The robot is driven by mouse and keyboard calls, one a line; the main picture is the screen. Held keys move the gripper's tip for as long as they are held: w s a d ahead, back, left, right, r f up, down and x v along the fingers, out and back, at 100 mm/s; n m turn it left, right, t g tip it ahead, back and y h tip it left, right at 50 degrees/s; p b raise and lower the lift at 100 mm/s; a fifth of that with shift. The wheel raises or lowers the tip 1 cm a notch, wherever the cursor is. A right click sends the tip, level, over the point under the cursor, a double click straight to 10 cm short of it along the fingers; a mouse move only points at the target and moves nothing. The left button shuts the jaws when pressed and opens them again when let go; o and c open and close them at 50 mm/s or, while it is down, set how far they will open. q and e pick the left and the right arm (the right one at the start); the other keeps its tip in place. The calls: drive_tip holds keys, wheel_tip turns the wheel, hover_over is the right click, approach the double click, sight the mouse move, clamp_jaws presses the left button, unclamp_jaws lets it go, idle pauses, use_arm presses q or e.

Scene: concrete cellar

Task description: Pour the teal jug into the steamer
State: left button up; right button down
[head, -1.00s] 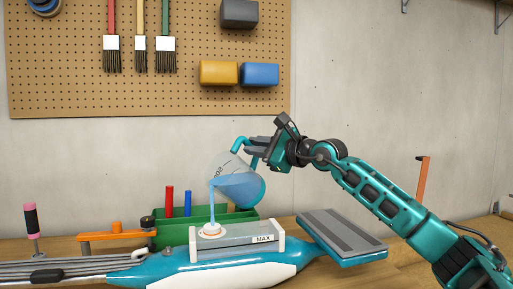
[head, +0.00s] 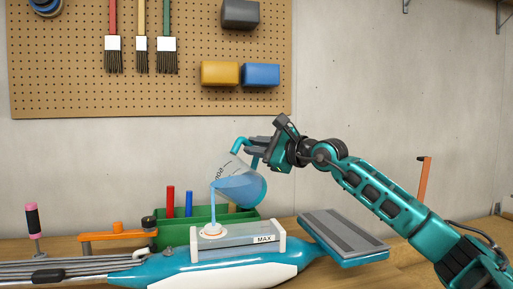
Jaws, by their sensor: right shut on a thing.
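The jug (head: 240,186) is clear with a teal handle and holds blue liquid. My right gripper (head: 258,147) is shut on its handle and holds it tilted to the left above the steamer. A thin blue stream falls from the jug's lip into the round white filler opening (head: 212,231) on the steamer's tank. The steamer (head: 165,269) is teal and white and lies on the bench, with a clear tank (head: 238,238) marked MAX. The level inside the tank is hard to make out. My left gripper is not in view.
A green toolbox (head: 178,233) with a red and a blue stick stands just behind the tank. An orange clamp (head: 117,236) and a pink-and-black screwdriver (head: 33,220) are at the left. A pegboard (head: 60,85) with brushes hangs on the wall behind.

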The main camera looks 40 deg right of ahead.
drive_tip(key=shift+s+a+r+n, duration=0.1)
drive_tip(key=shift+a+r+n, duration=0.1)
drive_tip(key=shift+a+n, duration=0.6)
idle(1.5)
drive_tip(key=shift+a+n+b, duration=0.15)
drive_tip(key=shift+n+b, duration=0.15)
idle(1.9)
idle(0.6)
drive_tip(key=shift+d+f, duration=0.15)
drive_tip(key=shift+d, duration=0.1)
drive_tip(key=d+m, duration=0.1)
drive_tip(key=m, duration=0.1)
drive_tip(key=d+m, duration=0.1)
drive_tip(key=m, duration=0.1)
drive_tip(key=shift+d+f+b, duration=0.2)
drive_tip(key=shift+d+b, duration=0.15)
drive_tip(key=shift+b, duration=0.05)
drive_tip(key=shift+f, duration=0.1)
